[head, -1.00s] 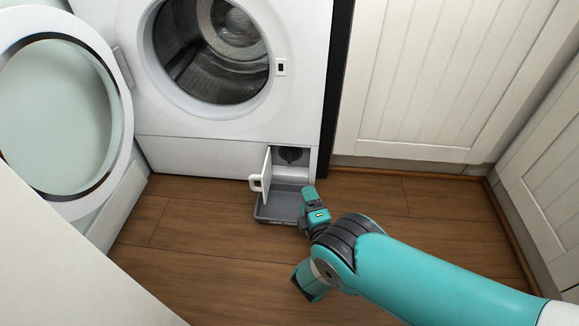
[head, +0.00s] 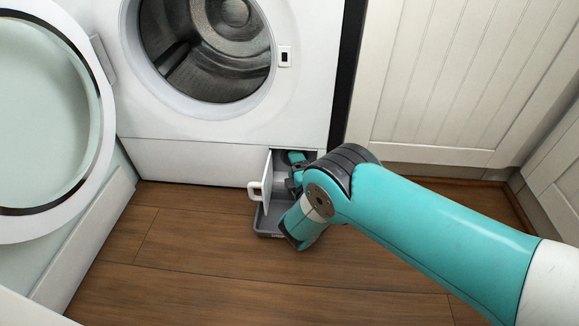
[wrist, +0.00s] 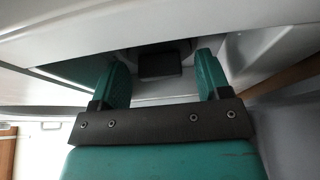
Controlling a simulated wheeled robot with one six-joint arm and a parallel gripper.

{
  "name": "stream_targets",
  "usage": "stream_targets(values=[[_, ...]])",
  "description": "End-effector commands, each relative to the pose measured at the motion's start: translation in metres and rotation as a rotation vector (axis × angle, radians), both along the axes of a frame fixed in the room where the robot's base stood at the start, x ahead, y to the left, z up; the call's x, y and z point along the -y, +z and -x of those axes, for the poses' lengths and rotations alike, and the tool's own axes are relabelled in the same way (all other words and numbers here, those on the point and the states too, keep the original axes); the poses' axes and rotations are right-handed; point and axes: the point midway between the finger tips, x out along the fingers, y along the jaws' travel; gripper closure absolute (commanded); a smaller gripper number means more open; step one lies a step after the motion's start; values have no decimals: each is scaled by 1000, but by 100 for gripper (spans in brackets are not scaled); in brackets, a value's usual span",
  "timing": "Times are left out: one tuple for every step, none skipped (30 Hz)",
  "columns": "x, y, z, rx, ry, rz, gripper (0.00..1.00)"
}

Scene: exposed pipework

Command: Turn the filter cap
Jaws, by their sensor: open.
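The filter cap shows in the wrist view as a dark grip (wrist: 160,64) on a rounder grey piece, inside the compartment at the bottom of the washing machine. My gripper (wrist: 162,75) is open, with one teal finger to each side of the grip as seen in that view; I cannot tell how deep the fingers reach or whether they touch it. In the head view my gripper (head: 296,160) is at the compartment opening, and my arm hides the cap. The small compartment flap (head: 265,180) stands open, with a white handle.
A grey tray (head: 265,222) lies on the wooden floor below the opening. The washing machine (head: 200,160) has its round door (head: 50,120) swung open at the left. White panelled cabinets (head: 450,80) stand at the right. The floor at the front left is clear.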

Motion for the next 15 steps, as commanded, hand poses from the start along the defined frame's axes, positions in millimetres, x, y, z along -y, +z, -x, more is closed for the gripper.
stream_targets(values=[[0, 0, 0, 0, 0, 0, 30], [0, 0, 0, 0, 0, 0, 30], [-1, 0, 0, 0, 1, 0, 30], [-1, 0, 0, 0, 1, 0, 30], [-1, 0, 0, 0, 2, 0, 30], [-2, 0, 0, 0, 2, 0, 32], [-2, 0, 0, 0, 2, 0, 39], [-2, 0, 0, 0, 3, 0, 46], [-2, 0, 0, 0, 3, 0, 55], [-2, 0, 1, 0, 3, 0, 62], [-2, 0, 1, 0, 3, 0, 69], [-2, 0, 1, 0, 3, 0, 78], [-2, 0, 1, 0, 3, 0, 79], [-2, 0, 1, 0, 3, 0, 79], [-2, 0, 1, 0, 3, 0, 79]])
